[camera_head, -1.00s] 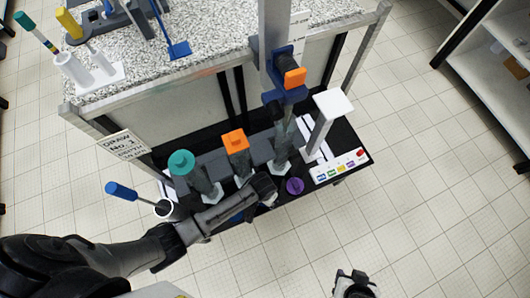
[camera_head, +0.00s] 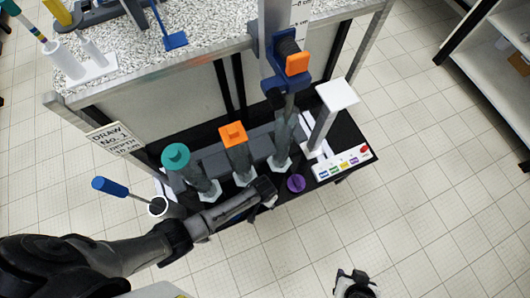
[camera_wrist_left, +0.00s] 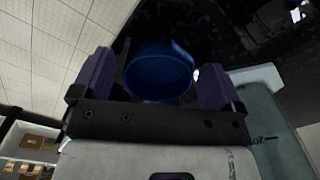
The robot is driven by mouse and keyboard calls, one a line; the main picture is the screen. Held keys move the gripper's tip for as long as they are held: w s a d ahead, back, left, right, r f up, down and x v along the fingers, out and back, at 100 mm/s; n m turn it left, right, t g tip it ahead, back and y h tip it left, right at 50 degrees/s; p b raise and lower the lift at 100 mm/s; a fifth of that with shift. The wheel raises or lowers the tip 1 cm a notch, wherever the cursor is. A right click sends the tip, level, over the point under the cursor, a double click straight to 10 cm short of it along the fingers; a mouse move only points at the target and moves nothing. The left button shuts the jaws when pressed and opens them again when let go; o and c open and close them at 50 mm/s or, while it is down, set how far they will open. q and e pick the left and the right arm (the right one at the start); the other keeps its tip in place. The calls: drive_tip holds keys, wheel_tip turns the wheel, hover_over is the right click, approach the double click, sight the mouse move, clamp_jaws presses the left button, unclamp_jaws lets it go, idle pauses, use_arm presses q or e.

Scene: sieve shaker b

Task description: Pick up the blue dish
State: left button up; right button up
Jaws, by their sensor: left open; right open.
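The blue dish (camera_wrist_left: 158,72) is a round, dark blue, shallow cup in the left wrist view, lying on a black surface. My left gripper (camera_wrist_left: 156,60) is open, with one purple-grey finger on each side of the dish. I cannot tell if the fingers touch it. In the head view my left arm's end (camera_head: 264,190) is low over the black shelf (camera_head: 205,137), and the dish is hidden there. My right gripper (camera_head: 355,284) is at the bottom edge of the head view, apart from everything.
Posts with a teal cap (camera_head: 176,156), an orange cap (camera_head: 233,134) and a white square top (camera_head: 337,94) stand close by. A purple disc (camera_head: 296,183) and a label strip (camera_head: 343,163) are right of my left arm. A blue-handled tool (camera_head: 110,187) stands in a white cup.

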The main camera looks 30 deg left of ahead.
use_arm(q)
drive_tip(key=shift+c, duration=0.2)
drive_tip(key=c, duration=0.9)
